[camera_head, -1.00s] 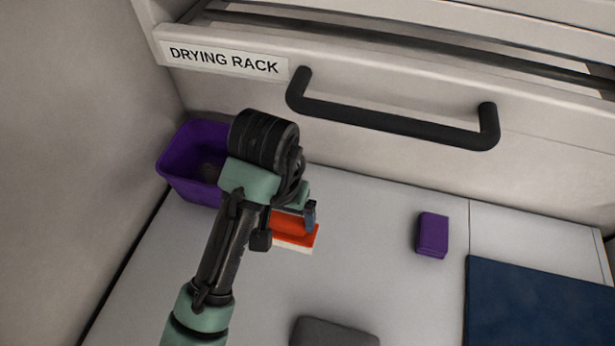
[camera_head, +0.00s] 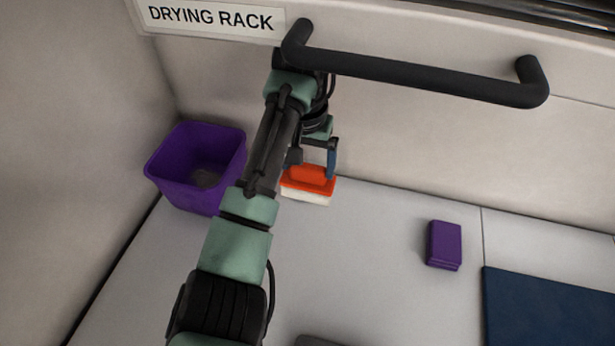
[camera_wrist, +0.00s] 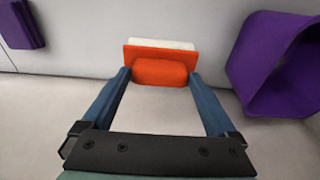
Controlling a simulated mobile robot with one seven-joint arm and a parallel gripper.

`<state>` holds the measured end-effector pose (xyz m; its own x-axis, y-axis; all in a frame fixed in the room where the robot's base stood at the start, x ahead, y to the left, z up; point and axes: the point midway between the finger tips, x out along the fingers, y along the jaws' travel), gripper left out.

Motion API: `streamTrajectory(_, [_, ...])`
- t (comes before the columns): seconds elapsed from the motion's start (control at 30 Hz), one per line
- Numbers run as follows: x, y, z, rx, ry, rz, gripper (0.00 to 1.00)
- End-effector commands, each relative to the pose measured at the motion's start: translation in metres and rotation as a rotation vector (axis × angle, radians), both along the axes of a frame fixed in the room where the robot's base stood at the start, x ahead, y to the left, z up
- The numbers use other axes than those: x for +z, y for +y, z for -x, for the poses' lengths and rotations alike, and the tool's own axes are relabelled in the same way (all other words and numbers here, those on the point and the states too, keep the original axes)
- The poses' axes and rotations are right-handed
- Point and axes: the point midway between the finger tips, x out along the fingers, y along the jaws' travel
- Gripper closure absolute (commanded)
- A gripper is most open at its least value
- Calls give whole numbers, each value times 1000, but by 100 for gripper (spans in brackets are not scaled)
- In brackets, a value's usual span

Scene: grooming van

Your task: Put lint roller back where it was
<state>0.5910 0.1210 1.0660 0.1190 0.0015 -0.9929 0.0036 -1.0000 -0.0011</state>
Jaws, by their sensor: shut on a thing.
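My gripper (camera_head: 313,172) is shut on an orange and white block-shaped thing (camera_head: 308,194), with one blue finger on each side of its orange grip. The held thing also shows in the wrist view (camera_wrist: 160,73), between the fingertips, with its white side facing away from my gripper. I cannot tell for sure that it is the lint roller; no other roller shows. It is near the back wall, right of the purple bin (camera_head: 170,178); whether it touches the counter is unclear.
The purple bin, with something dark inside, also shows in the wrist view (camera_wrist: 250,50). A purple block (camera_head: 444,244) and a blue mat (camera_head: 550,305) lie to the right. A black handle (camera_head: 410,77) of the drying rack juts out above.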

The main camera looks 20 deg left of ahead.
Motion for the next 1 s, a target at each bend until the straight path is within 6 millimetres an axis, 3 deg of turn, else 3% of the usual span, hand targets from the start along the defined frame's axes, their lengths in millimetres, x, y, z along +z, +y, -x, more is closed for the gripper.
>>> streamTrajectory(0.3, [-44,1,0,1,2,-1,51])
streamTrajectory(0.77, [-54,0,-3,0,0,0,51])
streamTrajectory(0.8, [-54,0,-3,0,1,0,3])
streamTrajectory(1.0, [-54,0,-3,0,1,-1,0])
